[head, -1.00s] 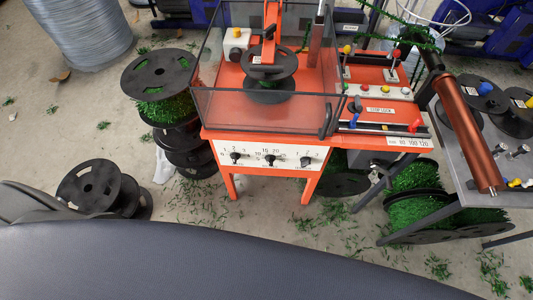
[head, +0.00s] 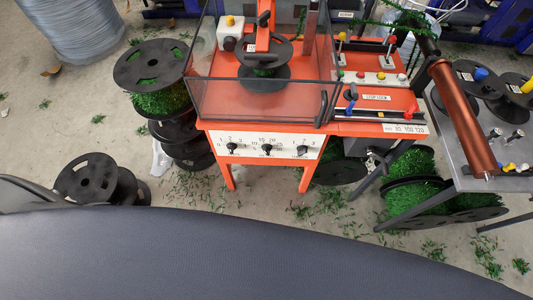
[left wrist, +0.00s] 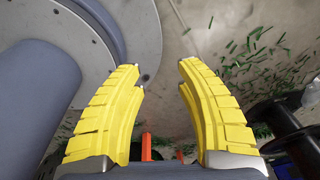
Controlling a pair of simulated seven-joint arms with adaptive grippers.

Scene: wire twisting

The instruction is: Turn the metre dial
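The orange machine (head: 326,127) stands in the middle of the head view. Its white front panel (head: 250,147) carries three black dials: a left dial (head: 232,147), a middle dial (head: 267,148) and a right dial (head: 302,150). I cannot tell from the small markings which one is the metre dial. My left gripper (left wrist: 161,82) shows in the left wrist view with its yellow fingers apart and nothing between them, over the littered floor. It is far from the dials as far as I can see. Neither gripper shows in the head view. My right gripper is not in view.
A clear guard box (head: 262,100) encloses a black spool on the machine. Stacked black spools (head: 155,65) with green wire stand left of it. A grey table (head: 455,150) with a copper-coloured roller (head: 462,115) is at the right. Green clippings litter the floor.

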